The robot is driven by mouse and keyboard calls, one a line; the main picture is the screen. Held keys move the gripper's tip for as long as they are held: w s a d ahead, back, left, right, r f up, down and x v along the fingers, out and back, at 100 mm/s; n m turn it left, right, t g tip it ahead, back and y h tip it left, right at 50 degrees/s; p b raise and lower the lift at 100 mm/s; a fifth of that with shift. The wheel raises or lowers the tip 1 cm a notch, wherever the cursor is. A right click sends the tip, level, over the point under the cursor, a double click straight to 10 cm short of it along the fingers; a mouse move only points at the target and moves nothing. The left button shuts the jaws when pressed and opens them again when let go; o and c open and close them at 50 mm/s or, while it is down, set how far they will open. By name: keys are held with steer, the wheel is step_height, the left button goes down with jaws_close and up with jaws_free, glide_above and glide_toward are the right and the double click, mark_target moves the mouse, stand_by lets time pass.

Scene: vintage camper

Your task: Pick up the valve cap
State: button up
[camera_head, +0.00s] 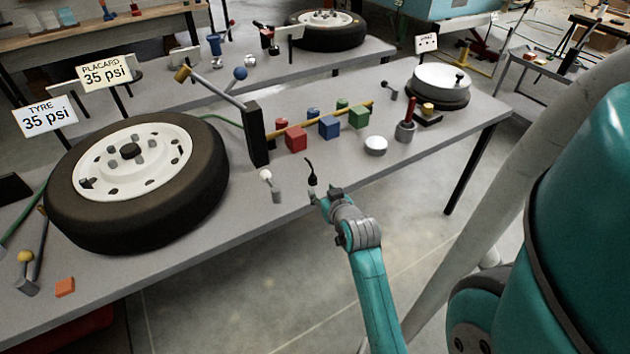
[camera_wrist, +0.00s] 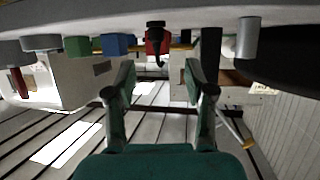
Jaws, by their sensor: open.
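A small black piece with a thin curved stem (camera_head: 312,178), which looks like the valve cap, is at the front edge of the grey table (camera_head: 400,158). It also shows in the wrist view (camera_wrist: 156,36), in front of the red block and beyond my fingertips. I cannot tell its exact shape. My gripper (camera_head: 324,198) is just in front of it at the table's edge. The wrist view shows my gripper's two fingers (camera_wrist: 160,78) spread apart with nothing between them. The black piece lines up with the gap and is not touched.
A red block (camera_head: 296,138), a blue block (camera_head: 329,126) and a green block (camera_head: 359,116) stand behind it. A grey cylinder with a white-tipped rod (camera_head: 277,195) is close on the left, and a large tyre (camera_head: 205,190) lies further left.

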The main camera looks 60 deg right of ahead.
mark_target(314, 178)
steer(key=x, duration=1.1)
steer(key=shift+s+d+r, duration=0.1)
steer(key=shift+s+d, duration=0.05)
steer(key=shift+d, duration=0.1)
jaws_close()
